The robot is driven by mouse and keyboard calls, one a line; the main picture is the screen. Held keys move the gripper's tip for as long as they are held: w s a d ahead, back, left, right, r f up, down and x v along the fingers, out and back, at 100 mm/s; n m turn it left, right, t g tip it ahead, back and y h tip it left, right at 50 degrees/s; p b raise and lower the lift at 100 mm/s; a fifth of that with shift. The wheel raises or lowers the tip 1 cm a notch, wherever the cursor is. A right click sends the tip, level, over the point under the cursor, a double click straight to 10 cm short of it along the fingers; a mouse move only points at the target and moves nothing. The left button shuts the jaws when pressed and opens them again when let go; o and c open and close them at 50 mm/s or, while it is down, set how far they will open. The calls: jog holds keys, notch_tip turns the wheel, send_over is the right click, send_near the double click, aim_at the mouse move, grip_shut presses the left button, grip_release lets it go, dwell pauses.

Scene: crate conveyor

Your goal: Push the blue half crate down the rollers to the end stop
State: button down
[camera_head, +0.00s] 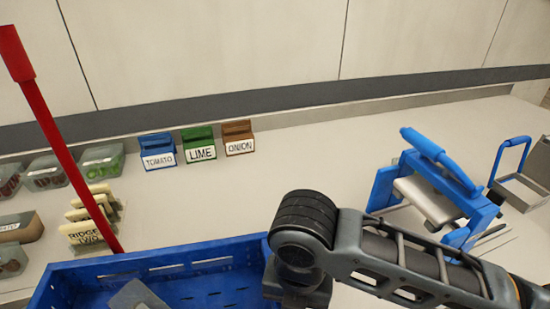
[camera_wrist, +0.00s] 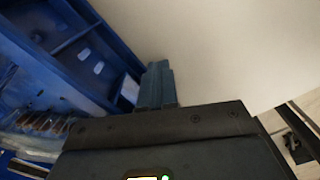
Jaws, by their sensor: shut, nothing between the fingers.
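The blue half crate (camera_head: 190,262) is in the lower left of the head view, cut off by the bottom edge. A grey item lies inside it. In the wrist view the crate's blue wall (camera_wrist: 85,55) fills the upper left. My gripper (camera_wrist: 158,70) is shut and empty, its fingertips close beside the crate's end. I cannot tell whether they touch it. In the head view my wrist is at the crate's right end and hides the fingers. The rollers and the end stop cannot be made out.
Blue, green and brown holders labelled TOMATO (camera_head: 158,152), LIME (camera_head: 199,145) and ONION (camera_head: 238,138) stand at the back. Clear tubs (camera_head: 100,160) and a red pole (camera_head: 62,140) are left. A blue-framed device (camera_head: 432,185) stands right. The counter's middle is clear.

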jog(key=shift+s+a+p, duration=0.3)
jog(key=shift+s+a, duration=0.35)
jog(key=shift+a, duration=1.3)
jog(key=shift+s+a+p, duration=0.3)
jog(key=shift+s+a, duration=0.4)
jog(key=shift+a, duration=1.2)
jog(key=shift+s+a+p, duration=0.3)
jog(key=shift+s+a, duration=0.35)
jog(key=shift+a, duration=1.3)
notch_tip(320, 180, up, 12)
jog(key=w+d, duration=0.1)
jog(key=d, duration=0.2)
jog(key=shift+a, duration=0.15)
